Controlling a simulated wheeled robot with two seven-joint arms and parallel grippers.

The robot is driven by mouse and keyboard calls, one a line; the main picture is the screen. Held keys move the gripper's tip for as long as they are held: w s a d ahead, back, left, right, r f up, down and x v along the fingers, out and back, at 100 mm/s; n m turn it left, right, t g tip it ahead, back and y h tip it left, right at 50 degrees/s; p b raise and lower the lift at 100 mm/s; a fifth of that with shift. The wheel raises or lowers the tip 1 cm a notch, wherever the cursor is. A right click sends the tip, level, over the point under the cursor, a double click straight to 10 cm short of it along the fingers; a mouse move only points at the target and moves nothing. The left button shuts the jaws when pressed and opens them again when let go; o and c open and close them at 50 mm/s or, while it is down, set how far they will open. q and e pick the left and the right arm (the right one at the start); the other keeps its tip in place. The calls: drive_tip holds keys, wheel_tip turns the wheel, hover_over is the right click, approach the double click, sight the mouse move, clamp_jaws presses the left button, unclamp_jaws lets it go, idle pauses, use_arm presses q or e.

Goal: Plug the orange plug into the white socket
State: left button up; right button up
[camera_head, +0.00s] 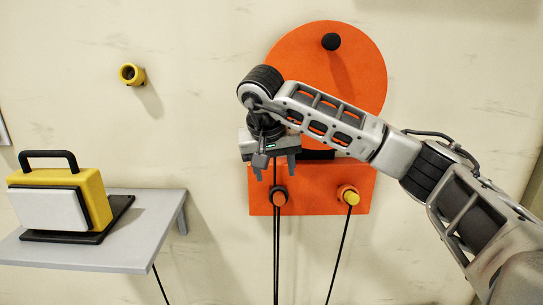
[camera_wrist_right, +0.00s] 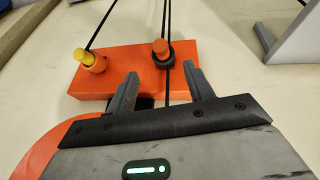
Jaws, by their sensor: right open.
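The orange plug (camera_head: 279,197) sits in a dark ring on the front of an orange box (camera_head: 315,200) on the wall. It also shows in the right wrist view (camera_wrist_right: 160,47). My right gripper (camera_head: 275,170) hangs in front of the box, just above the orange plug in the head view. I cannot make out a white socket in either view. My left gripper is out of view.
A yellow plug (camera_head: 349,196) sits beside the orange one, and black cables (camera_head: 276,260) hang below. A large orange disc (camera_head: 350,65) is above the box. A yellow wall fitting (camera_head: 131,75) is at upper left. A grey shelf (camera_head: 150,225) holds a yellow lamp-like device (camera_head: 95,195).

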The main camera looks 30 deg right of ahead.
sight(279, 197)
drive_tip(key=x, duration=0.9)
drive_tip(key=shift+f+b, duration=0.1)
drive_tip(key=shift+b, duration=0.2)
drive_tip(key=shift+w+d+f, duration=0.15)
drive_tip(key=shift+w+f, duration=0.05)
drive_tip(key=shift+f, duration=0.3)
drive_tip(key=c, duration=1.1)
drive_tip(key=shift+s+a+r+p, duration=0.25)
drive_tip(key=shift+s+p, duration=0.05)
drive_tip(key=shift+s, duration=0.15)
drive_tip(key=shift+s+a+r+p, duration=0.2)
drive_tip(key=shift+s+a+p, duration=0.05)
drive_tip(key=shift+s, duration=0.15)
drive_tip(key=shift+s+a+r+p, duration=0.3)
drive_tip(key=shift+s+a+p, duration=0.2)
drive_tip(key=shift+s, duration=0.3)
drive_tip(key=shift+s+a+r+p, duration=0.2)
drive_tip(key=shift+s+a, duration=0.05)
drive_tip(key=shift+s, duration=0.15)
drive_tip(key=shift+s+a+r+p, duration=0.15)
drive_tip(key=shift+s+a+p, duration=0.05)
drive_tip(key=shift+s, duration=0.2)
